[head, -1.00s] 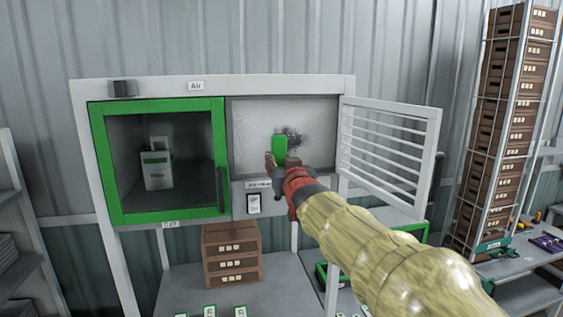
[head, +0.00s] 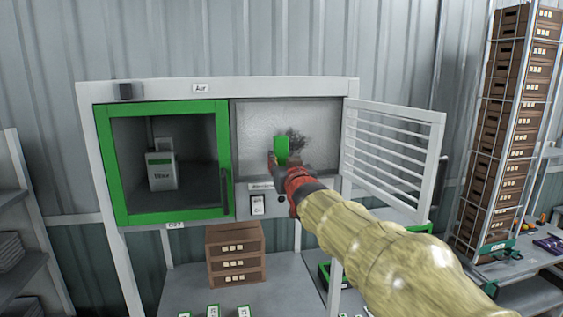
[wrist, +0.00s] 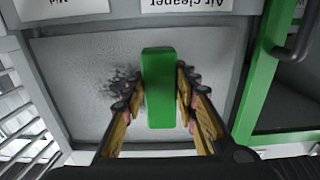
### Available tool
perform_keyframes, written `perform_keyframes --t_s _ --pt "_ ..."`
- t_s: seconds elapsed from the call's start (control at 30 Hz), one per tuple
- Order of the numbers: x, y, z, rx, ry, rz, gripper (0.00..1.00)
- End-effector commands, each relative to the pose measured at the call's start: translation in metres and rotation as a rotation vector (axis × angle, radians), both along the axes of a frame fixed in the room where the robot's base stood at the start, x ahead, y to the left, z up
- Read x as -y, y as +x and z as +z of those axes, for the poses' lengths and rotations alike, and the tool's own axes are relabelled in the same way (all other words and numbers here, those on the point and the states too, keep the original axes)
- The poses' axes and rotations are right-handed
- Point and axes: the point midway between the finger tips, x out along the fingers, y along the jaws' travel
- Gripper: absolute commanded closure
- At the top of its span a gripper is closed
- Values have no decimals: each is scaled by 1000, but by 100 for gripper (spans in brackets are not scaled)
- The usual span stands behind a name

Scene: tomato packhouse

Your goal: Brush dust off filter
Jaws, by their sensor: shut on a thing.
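The filter (head: 258,122) is a pale grey panel in the right bay of the white cabinet; it also fills much of the wrist view (wrist: 70,50). A dark dust patch (head: 298,140) lies on its right part, and at the left in the wrist view (wrist: 122,84). My gripper (head: 281,160) is shut on a green block-shaped brush (wrist: 158,85), held in front of the filter just beside the dust. Its bristles are hidden, and I cannot tell whether it touches the filter.
A slatted white door (head: 395,150) stands open at the right of the filter bay. A green-framed glass door (head: 107,170) closes the left bay. A switch (head: 257,206) sits below the filter. Brown crates (head: 234,255) stand on the bench underneath.

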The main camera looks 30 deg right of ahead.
Motion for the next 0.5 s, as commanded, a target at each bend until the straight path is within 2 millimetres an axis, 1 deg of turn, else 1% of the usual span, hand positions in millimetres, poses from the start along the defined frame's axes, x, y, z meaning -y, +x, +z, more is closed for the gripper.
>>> perform_keyframes --t_s 0.5 --pt "3 9 0 1 0 0 91"
